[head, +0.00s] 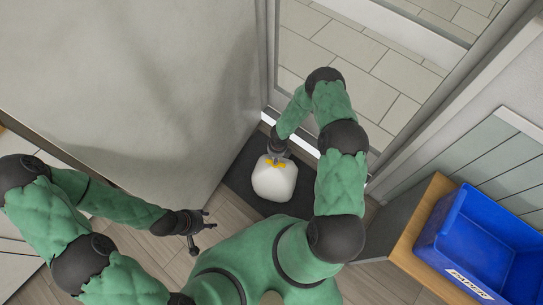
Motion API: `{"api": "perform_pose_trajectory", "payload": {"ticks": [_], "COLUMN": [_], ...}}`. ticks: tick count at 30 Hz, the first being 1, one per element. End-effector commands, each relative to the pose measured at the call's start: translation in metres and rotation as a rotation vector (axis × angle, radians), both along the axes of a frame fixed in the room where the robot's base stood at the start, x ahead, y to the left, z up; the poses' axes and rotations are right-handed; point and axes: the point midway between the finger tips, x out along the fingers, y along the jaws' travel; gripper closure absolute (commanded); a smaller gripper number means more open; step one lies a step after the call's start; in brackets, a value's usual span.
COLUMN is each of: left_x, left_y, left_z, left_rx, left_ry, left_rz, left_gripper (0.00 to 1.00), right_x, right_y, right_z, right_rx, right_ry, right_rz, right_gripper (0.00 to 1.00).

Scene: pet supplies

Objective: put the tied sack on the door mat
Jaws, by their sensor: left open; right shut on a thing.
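The tied sack (273,182) is white with a yellow tie at its top. It is over the dark door mat (238,178), inside the mat's outline as seen from above. I cannot tell whether its underside touches the mat. My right gripper (279,157) is shut on the sack at the yellow tie. The fingertips are partly hidden by the wrist. My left gripper (204,231) is open and empty, to the left of the mat and over the wooden floor. Part of the mat is hidden behind the sack and my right arm.
A glazed door (350,60) with a metal frame stands just beyond the mat. A grey wall panel (130,80) closes the left side. A blue crate (480,245) stands on a wooden-topped bench (422,225) at the right.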

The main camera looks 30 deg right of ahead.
Motion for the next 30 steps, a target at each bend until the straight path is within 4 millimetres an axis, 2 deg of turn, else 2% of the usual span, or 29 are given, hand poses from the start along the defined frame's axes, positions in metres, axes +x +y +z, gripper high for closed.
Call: {"api": "perform_pose_trajectory", "payload": {"ticks": [11, 12, 14, 26, 30], "left_x": [0.000, 0.000, 0.000, 0.000, 0.000], "left_y": [0.000, 0.000, 0.000, 0.000, 0.000], "left_z": [-0.002, -0.002, -0.002, 0.000, 0.007], "left_rx": [0.000, 0.000, 0.000, 0.000, 0.000], "left_ry": [0.000, 0.001, 0.000, 0.000, 0.000], "left_rz": [0.000, 0.000, 0.000, 0.000, 0.000], "left_gripper": [0.53, 0.53, 0.53, 0.53, 0.53], "right_x": [0.002, 0.000, -0.001, -0.001, -0.001], "right_y": [-0.001, 0.001, 0.001, 0.001, 0.000], "right_z": [-0.001, -0.002, -0.002, 0.000, 0.015], "right_rx": [-0.001, 0.001, 0.001, 0.001, 0.000], "right_ry": [-0.004, 0.001, 0.001, 0.001, -0.001], "right_rz": [0.000, 0.000, 0.000, 0.000, 0.000], "right_gripper": [1.00, 0.59, 0.42, 0.40, 0.40]}}
